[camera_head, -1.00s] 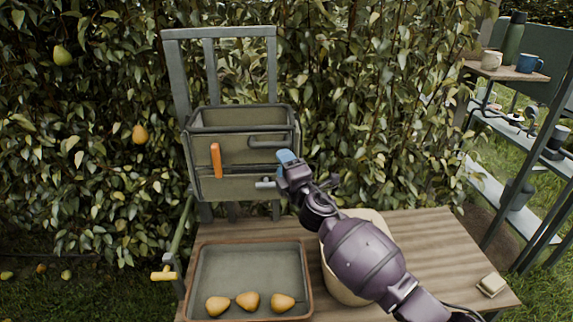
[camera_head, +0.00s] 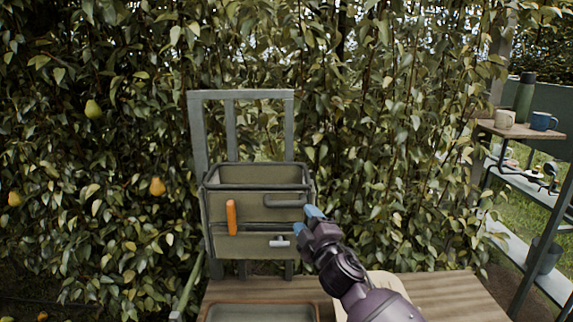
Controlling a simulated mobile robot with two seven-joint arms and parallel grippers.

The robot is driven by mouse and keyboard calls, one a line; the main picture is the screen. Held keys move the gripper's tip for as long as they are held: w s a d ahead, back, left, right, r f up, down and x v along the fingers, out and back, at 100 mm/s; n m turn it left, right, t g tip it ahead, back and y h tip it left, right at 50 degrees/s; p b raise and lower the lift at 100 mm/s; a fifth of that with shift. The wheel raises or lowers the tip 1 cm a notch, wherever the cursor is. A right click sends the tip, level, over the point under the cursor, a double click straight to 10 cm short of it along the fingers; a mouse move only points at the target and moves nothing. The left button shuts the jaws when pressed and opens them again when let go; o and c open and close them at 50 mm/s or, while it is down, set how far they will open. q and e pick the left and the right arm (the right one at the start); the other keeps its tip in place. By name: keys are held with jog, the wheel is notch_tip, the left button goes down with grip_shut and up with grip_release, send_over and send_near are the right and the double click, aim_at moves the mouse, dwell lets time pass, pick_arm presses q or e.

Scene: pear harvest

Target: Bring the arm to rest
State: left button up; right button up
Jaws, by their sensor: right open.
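My right arm comes in from the bottom right of the head view. Its gripper (camera_head: 314,216), with blue fingertips, is in front of the right side of the grey-green bin (camera_head: 258,200) on a grey frame. The jaws are open and I see nothing between them. I cannot tell whether the fingertips touch the bin or its dark handle (camera_head: 286,202). My left gripper is not in view.
A wooden table (camera_head: 450,292) runs along the bottom, with a tray's rim (camera_head: 262,304) cut off by the lower edge. Pears (camera_head: 158,186) hang in the hedge at left. A shelf (camera_head: 520,130) with mugs and a bottle stands at right.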

jog(key=s+d+f+m+g+h, duration=0.2)
jog(key=s+d+f+m, duration=0.3)
jog(key=s+f, duration=0.5)
jog(key=s+d+f+m+g+h, duration=0.2)
jog(key=s+d+f+m, duration=0.4)
jog(key=s+d+f, duration=0.4)
jog(key=s+d+f+m+g+h+b, duration=0.1)
jog(key=s+d+f+m+g+h, duration=0.2)
jog(key=s+f, duration=0.8)
jog(key=s+d+m, duration=0.2)
jog(key=s+d, duration=0.2)
jog(key=s, duration=0.2)
jog(key=shift+s+d+f, duration=0.25)
jog(key=shift+d+f, duration=0.05)
jog(key=shift+f, duration=0.1)
